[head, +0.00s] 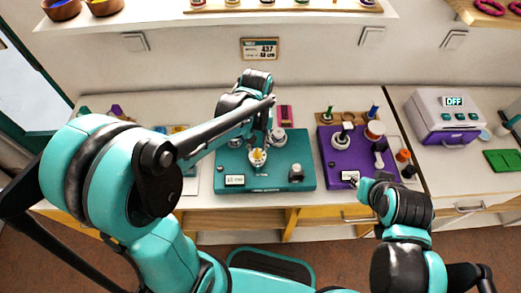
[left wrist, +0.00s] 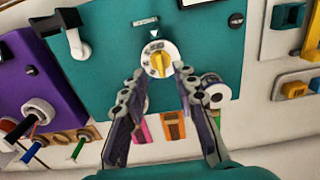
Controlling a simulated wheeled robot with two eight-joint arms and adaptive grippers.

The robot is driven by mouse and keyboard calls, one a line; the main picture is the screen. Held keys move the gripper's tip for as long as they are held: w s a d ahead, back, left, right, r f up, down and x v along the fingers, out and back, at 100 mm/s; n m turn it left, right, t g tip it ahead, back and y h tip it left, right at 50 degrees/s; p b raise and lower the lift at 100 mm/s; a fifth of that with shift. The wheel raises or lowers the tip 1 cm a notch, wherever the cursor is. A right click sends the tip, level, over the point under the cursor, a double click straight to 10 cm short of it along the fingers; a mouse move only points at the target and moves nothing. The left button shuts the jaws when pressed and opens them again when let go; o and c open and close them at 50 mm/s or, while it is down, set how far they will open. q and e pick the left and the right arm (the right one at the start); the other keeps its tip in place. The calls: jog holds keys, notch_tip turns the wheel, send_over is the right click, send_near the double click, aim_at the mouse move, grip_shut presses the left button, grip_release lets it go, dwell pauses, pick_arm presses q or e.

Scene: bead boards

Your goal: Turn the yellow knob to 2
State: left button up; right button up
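The yellow knob (head: 258,157) is a yellow grip on a white round dial, on the teal board (head: 215,172). In the left wrist view the knob (left wrist: 158,61) shows just beyond my fingertips, below a small white triangle mark on the board. The dial's numbers are too blurred to read. My left gripper (left wrist: 158,73) is open, its two fingers apart on either side of the knob's near edge, with nothing held. In the head view the left gripper (head: 259,143) is above the knob. My right gripper (head: 360,188) is by the front edge of the purple board; its fingers are unclear.
The purple board (head: 335,160) with pegs and a lever stands right of the teal board. The teal board also bears a white lever (left wrist: 73,38) and a round white part (left wrist: 215,90). A grey box reading OFF (head: 440,115) stands farther right.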

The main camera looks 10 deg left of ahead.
aim_at(257, 151)
pick_arm(q)
jog(key=shift+f+b, duration=0.45)
jog(key=shift+f, duration=1.35)
grip_shut()
